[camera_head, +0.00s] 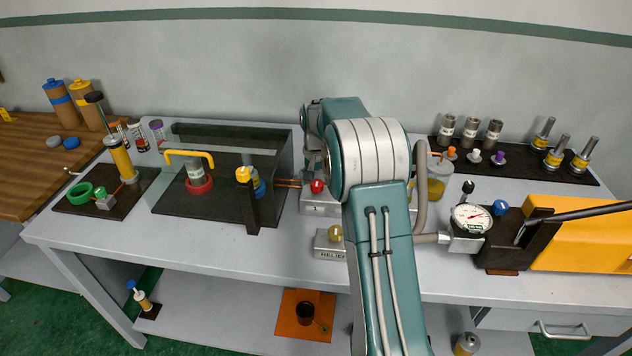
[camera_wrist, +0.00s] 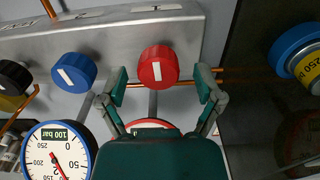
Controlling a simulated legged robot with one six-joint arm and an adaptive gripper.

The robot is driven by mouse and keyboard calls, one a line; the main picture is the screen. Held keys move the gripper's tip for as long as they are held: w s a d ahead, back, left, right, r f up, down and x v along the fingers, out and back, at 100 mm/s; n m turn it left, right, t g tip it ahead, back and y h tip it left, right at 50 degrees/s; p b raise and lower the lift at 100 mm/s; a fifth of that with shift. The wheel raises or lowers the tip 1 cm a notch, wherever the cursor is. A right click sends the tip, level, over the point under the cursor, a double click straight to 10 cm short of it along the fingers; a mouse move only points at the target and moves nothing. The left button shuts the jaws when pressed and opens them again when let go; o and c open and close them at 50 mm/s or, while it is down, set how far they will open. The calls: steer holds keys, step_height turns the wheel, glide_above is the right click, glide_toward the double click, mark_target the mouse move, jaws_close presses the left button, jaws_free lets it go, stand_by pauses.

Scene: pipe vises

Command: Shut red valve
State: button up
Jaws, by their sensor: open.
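The red valve (camera_wrist: 158,66) is a round red knob with a white bar, on the face of a grey metal block. In the wrist view the bar runs nearly up and down. In the head view the red valve (camera_head: 317,186) shows just left of my arm. My gripper (camera_wrist: 163,74) is open in the wrist view, one finger to each side of the red valve, with visible gaps between fingers and knob. I cannot tell how far the fingertips are from it in depth. In the head view my arm hides most of the block and the fingers.
In the wrist view a blue knob (camera_wrist: 74,72) and a black knob (camera_wrist: 14,78) sit left on the same block. A blue-rimmed gauge (camera_wrist: 60,150) is below left. A red-rimmed gauge (camera_wrist: 150,125) is partly hidden by my gripper. A copper pipe (camera_wrist: 235,75) runs right.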

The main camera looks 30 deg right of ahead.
mark_target(316, 182)
step_height(316, 182, up, 12)
stand_by(0.4)
steer(key=shift+f, duration=0.1)
